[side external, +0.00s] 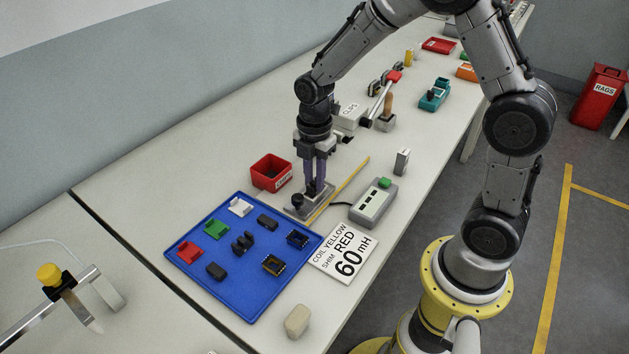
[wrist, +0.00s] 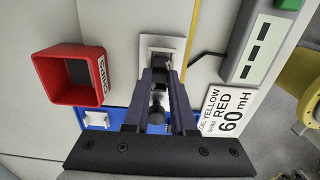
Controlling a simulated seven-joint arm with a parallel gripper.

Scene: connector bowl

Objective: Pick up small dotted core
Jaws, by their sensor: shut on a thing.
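My gripper (side external: 317,188) points down over a small grey plate fixture (side external: 296,213) with a black knob. It also shows in the wrist view (wrist: 161,75), with its purple fingers closed on a small dark block (wrist: 160,66), seemingly a core. The block is at the fixture's light plate (wrist: 152,45); I cannot tell whether it touches it. Dots on it are too small to see. Other dark cores lie in the blue tray (side external: 243,303), among them a paired dark piece (side external: 243,243), one dark block (side external: 267,222) and another (side external: 216,271).
The tray also holds white (side external: 240,207), green (side external: 215,229) and red (side external: 189,252) parts. A red bin (side external: 270,172) stands left of my gripper. A yellow stick (side external: 341,187), a grey meter (side external: 373,204) and a label card (side external: 343,253) lie to the right.

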